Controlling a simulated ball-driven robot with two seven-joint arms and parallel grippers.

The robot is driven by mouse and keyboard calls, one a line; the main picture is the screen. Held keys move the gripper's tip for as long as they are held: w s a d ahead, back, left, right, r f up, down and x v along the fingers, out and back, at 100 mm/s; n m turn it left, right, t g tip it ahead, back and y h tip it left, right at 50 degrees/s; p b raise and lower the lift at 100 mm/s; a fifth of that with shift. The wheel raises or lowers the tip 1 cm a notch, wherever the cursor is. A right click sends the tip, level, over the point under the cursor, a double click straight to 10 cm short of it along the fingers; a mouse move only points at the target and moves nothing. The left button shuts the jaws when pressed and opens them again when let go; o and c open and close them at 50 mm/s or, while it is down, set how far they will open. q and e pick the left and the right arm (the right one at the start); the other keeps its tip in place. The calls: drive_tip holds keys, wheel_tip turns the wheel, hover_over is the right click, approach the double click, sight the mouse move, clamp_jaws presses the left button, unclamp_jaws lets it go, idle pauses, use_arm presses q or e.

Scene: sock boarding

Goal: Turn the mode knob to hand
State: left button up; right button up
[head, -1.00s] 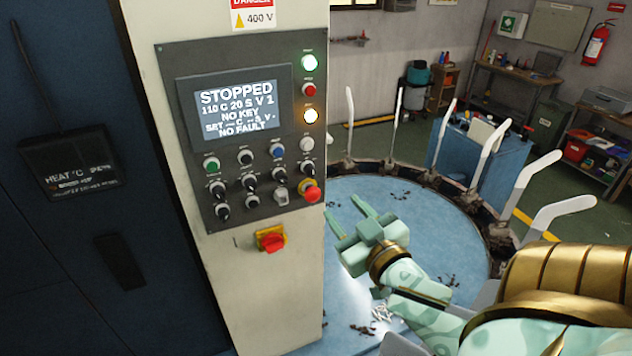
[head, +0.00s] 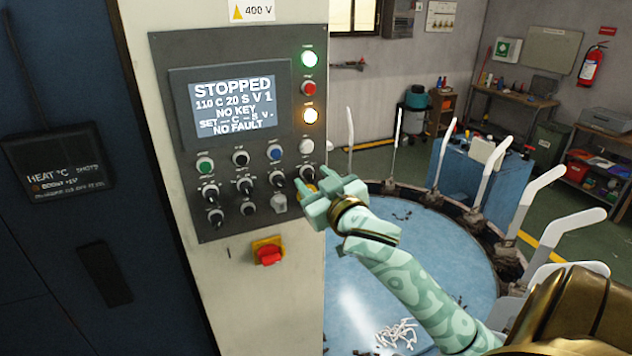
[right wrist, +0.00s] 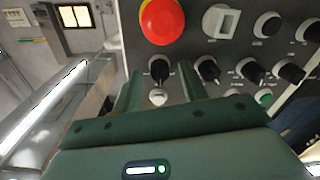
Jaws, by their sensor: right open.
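The control panel (head: 240,120) on the cream column carries several black selector knobs; their labels are too small to read, so I cannot tell which is the mode knob. My right gripper (head: 312,186) is open at the panel's lower right. In the right wrist view its fingers (right wrist: 159,84) stand either side of the end black knob (right wrist: 159,68), with a gap on both sides. That knob also shows in the head view (head: 307,171), just above the fingers. Whether the fingertips reach around it is unclear. My left gripper is out of view.
The red emergency button (right wrist: 162,20) is close by the fingers; my gripper mostly hides it in the head view. A grey key switch (head: 279,203) sits left of the gripper. The screen (head: 235,105) reads STOPPED, NO KEY, NO FAULT. White sock boards (head: 527,190) ring the blue table (head: 440,240).

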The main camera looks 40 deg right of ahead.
clamp_jaws()
drive_tip(key=n+p, duration=0.4)
drive_tip(key=shift+r+p, duration=0.2)
drive_tip(key=shift+p, duration=0.15)
drive_tip(key=shift+n+p, duration=1.05)
drive_tip(key=shift+n, duration=0.15)
drive_tip(key=shift+f+n+p, duration=0.15)
drive_tip(key=shift+n+p, duration=0.8)
drive_tip(key=shift+n, duration=0.25)
unclamp_jaws()
